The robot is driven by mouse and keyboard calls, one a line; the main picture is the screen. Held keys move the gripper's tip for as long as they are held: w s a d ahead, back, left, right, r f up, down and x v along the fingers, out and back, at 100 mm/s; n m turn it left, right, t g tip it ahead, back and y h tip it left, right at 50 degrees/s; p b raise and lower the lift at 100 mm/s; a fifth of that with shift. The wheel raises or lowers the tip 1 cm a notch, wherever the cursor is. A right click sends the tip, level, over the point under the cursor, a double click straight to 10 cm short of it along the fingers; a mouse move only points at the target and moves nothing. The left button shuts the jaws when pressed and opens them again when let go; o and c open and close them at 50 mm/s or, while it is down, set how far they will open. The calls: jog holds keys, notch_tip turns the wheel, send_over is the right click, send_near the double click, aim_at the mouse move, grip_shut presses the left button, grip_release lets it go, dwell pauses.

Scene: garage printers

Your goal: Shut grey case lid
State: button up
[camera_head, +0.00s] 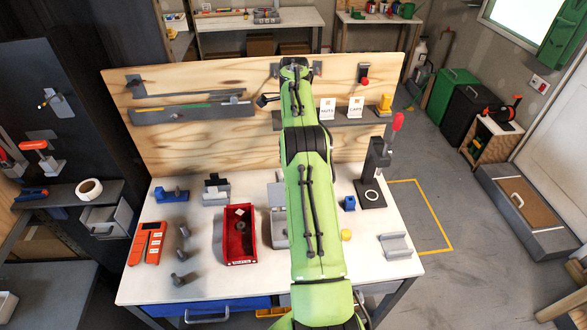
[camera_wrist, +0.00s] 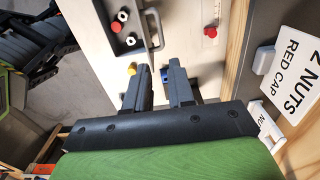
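The grey case (camera_wrist: 118,36) stands open at the top of the wrist view, with a red cap and two pale round nuts inside. A grey looped edge (camera_wrist: 152,28) shows along its right side; I cannot tell if it belongs to the lid. In the head view, the left part of the case (camera_head: 280,240) shows beside my arm, with the lid (camera_head: 275,190) raised behind it. My gripper (camera_wrist: 158,78) has its two fingers apart with nothing between them. The fingers are apart from the case. My arm hides the gripper and the rest of the case in the head view.
A red bin (camera_head: 227,238) stands left of the case. A yellow cap (camera_head: 346,235), a blue block (camera_head: 349,203) and a black lever press (camera_head: 372,185) are to its right. The wooden back board (camera_head: 200,80) with a shelf and signs closes off the rear.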

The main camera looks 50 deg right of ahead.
notch_tip(320, 180, down, 16)
jog(key=shift+a+r+b, duration=0.1)
jog(key=shift+a+b, duration=0.05)
jog(key=shift+b, duration=0.45)
grip_shut()
jog(key=shift+w+r, duration=0.1)
dwell(0.9)
